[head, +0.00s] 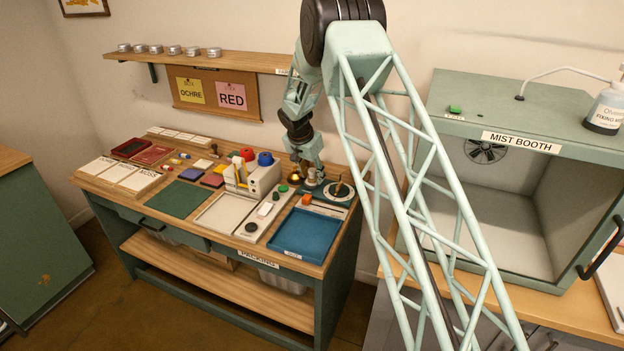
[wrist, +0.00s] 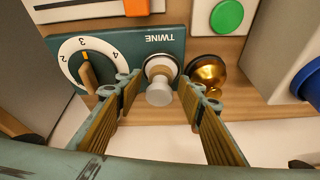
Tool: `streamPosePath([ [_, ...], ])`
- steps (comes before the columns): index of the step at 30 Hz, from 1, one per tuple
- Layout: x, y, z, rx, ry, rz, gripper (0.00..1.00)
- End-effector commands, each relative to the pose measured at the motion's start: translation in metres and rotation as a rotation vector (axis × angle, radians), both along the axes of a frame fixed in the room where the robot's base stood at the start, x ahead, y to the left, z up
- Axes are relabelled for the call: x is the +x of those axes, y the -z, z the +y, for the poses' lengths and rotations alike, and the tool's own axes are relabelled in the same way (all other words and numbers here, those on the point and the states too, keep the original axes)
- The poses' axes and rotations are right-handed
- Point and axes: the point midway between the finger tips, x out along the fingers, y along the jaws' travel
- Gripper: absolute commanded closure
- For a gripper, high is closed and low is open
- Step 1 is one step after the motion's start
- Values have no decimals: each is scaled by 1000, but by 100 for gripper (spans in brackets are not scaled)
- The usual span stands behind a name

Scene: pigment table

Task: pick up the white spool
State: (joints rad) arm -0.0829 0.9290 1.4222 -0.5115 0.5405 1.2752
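The white spool (wrist: 159,80) stands on the teal plate (wrist: 120,52) marked TWINE in the wrist view. It has a pale narrow body and a wider flange, with a dark ring behind it. My gripper (wrist: 158,92) is open, with one finger to the left of the spool and one to the right. Gaps show on both sides, so neither finger appears to touch it. In the head view my gripper (head: 309,172) is low over the back right of the pigment table; the spool is too small to make out clearly there.
A brass bell-like piece (wrist: 207,74) sits close by the right finger. A numbered dial (wrist: 86,64) is close to the left finger. In the head view a blue tray (head: 303,234) occupies the front right.

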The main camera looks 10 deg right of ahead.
Motion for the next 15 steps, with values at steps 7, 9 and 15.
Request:
streamPosePath([
  [7,0,0,0,0,0,0,64],
  [9,0,0,0,0,0,0,64],
  [15,0,0,0,0,0,0,80],
])
